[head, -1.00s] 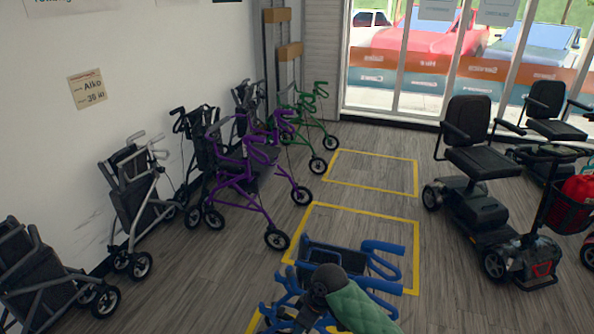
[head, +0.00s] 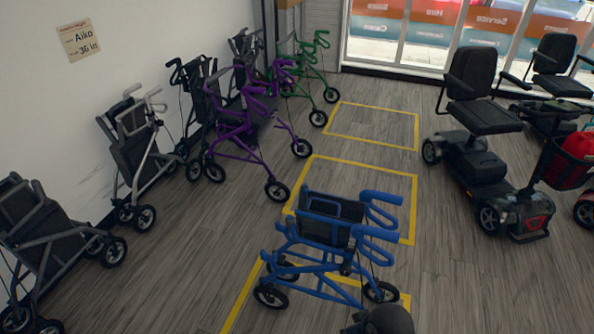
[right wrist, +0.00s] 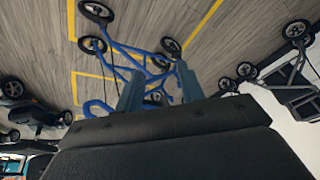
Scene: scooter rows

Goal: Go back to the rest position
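The blue rollator (head: 318,240) stands upright on the wood floor, over yellow marking lines, at the lower middle of the head view. It also shows in the right wrist view (right wrist: 125,47), upside down and beyond my fingertips. My right gripper (right wrist: 157,72) has its two fingers apart with nothing held between them. A dark rounded piece at the bottom edge of the head view, in front of the rollator, looks like part of my arm. My left gripper is in neither view.
A purple rollator (head: 238,140), a green rollator (head: 322,85) and several grey ones line the left wall. A mobility scooter (head: 480,150) with another behind it stands right. A yellow floor box (head: 370,103) is empty; the floor aisle right of the blue rollator is clear.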

